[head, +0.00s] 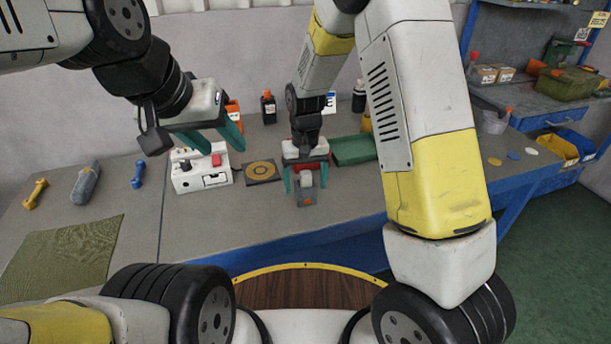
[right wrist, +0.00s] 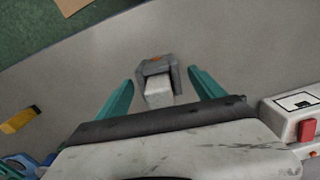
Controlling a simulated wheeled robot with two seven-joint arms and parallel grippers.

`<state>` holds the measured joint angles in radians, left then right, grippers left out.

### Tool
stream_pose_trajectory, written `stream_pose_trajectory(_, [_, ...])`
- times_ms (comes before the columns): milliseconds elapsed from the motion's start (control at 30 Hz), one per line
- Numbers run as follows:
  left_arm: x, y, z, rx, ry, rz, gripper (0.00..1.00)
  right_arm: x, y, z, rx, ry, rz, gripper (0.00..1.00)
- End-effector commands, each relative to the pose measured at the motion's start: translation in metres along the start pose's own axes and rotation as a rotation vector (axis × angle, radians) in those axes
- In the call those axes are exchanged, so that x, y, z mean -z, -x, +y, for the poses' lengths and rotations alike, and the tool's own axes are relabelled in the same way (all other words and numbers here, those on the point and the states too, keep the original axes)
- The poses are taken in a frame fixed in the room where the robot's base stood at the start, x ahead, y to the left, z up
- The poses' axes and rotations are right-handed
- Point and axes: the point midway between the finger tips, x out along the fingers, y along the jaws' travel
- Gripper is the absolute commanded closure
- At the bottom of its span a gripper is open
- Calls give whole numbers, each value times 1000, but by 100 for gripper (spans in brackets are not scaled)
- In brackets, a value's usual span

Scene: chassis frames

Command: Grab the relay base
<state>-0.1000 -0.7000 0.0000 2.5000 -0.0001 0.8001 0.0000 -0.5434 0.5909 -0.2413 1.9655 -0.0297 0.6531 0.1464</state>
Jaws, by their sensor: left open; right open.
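A small grey piece with an orange mark, apparently the relay base (head: 306,201), lies on the grey table near its front edge. A whitish block (head: 306,181) sits at its far side; whether the two are one piece I cannot tell. My right gripper (head: 306,184) is open above it, pointing down, with a teal finger on each side. In the right wrist view the grey piece (right wrist: 155,67) and the whitish block (right wrist: 158,91) show between the open fingers, apart from both. My left gripper (head: 205,138) is open and empty, raised above the table to the left.
A white box with a red button (head: 203,171) and a dark plate with an orange ring (head: 262,172) stand left of my right gripper. A green box (head: 353,150) is to its right. A green mat (head: 60,262) lies at left. The table front is clear.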

Motion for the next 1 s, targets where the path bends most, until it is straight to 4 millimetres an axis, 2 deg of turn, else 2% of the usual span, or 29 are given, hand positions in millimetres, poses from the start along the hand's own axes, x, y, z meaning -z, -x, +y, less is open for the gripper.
stream_pose_trajectory(100, [0, 0, 0, 0, 0, 0, 52, 0, -12, 0, 0, -2, -1, 22])
stream_pose_trajectory(367, [0, 0, 0, 0, 0, 0, 52, 0, -13, 0, 1, -2, 1, 22])
stream_pose_trajectory(733, [0, 0, 0, 0, 0, 0, 52, 0, -13, 0, 1, -1, 1, 94])
stream_pose_trajectory(1000, [0, 0, 0, 0, 0, 0, 52, 0, -12, 0, 1, -1, 2, 94])
